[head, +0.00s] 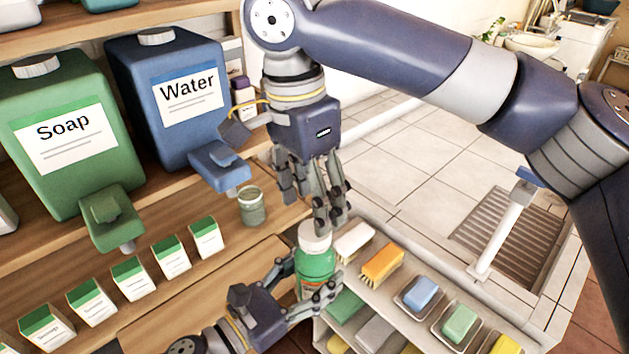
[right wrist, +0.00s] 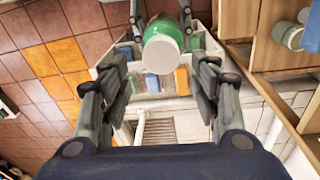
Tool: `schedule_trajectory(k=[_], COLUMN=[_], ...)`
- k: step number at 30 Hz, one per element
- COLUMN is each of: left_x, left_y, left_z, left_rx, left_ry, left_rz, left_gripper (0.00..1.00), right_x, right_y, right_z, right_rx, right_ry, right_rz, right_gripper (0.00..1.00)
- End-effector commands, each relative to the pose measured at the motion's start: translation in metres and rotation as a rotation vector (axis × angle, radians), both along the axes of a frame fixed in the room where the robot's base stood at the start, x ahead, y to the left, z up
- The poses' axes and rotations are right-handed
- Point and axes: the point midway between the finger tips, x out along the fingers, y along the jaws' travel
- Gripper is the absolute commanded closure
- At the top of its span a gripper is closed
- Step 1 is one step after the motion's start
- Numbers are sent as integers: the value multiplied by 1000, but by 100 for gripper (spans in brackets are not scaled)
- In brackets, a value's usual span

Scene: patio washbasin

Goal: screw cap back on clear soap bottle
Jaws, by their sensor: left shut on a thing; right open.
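The soap bottle (head: 316,266) is filled with green and stands upright, with a white cap (head: 315,238) on its top. My left gripper (head: 306,288) is shut around the bottle's body from the lower left. My right gripper (head: 311,206) is open just above the cap, fingers pointing down. In the right wrist view the white cap (right wrist: 161,52) lies between and beyond the open fingers of my right gripper (right wrist: 160,72), not gripped. The green bottle body (right wrist: 164,26) shows behind it, with left gripper fingers on both sides. Whether the cap is tight cannot be told.
Green Soap (head: 65,135) and blue Water (head: 165,95) dispensers stand on the wooden shelf at left. A small greenish jar (head: 252,207) and several labelled cartons (head: 132,278) are near them. A rack (head: 400,318) of brushes and soap bars is close beside the bottle at right.

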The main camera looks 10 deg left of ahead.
Motion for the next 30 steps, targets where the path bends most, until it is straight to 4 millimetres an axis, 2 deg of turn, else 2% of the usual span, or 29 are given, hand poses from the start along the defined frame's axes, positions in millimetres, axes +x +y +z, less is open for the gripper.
schedule_trajectory(k=[30], left_x=[0], left_y=[0], left_z=[2], left_rx=[-1], left_ry=[-3], left_rz=[-1], left_gripper=[100], right_x=[0], right_y=[-2], right_z=[13], right_rx=[26], right_ry=[151], right_rz=[1926], right_gripper=[44])
